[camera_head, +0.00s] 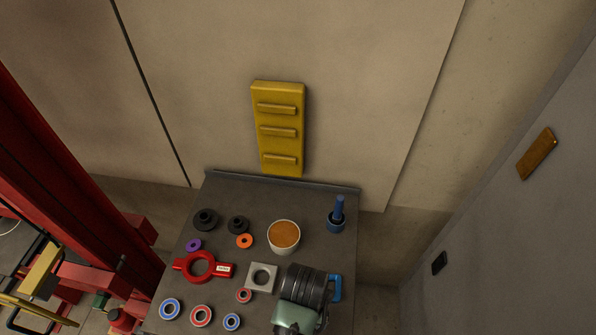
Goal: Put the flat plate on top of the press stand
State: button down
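A flat grey square plate (251,284) with a round hole lies on the dark table, right of a red ring with two side arms. It is the thing that best fits the flat plate. A large red frame (65,190) fills the left side, with red beams and blocks low down; it may be the press stand, but I cannot tell for sure. Its top and lower front are cut off by the picture edge. I cannot make out my gripper in this view.
The dark table (290,196) holds a red ring tool (182,264), a white cup (284,247) with orange-brown contents, several bearings, black knobs (205,218), a blue-handled item (338,212) and a black ribbed cylinder (303,284) close right of the plate. A wall stands behind.

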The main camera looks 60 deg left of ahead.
jog(key=shift+a+f, duration=0.1)
jog(key=shift+f, duration=2.6)
jog(key=shift+f, duration=0.1)
grip_release()
notch_tip(320, 180, up, 12)
jog(key=shift+r, duration=0.1)
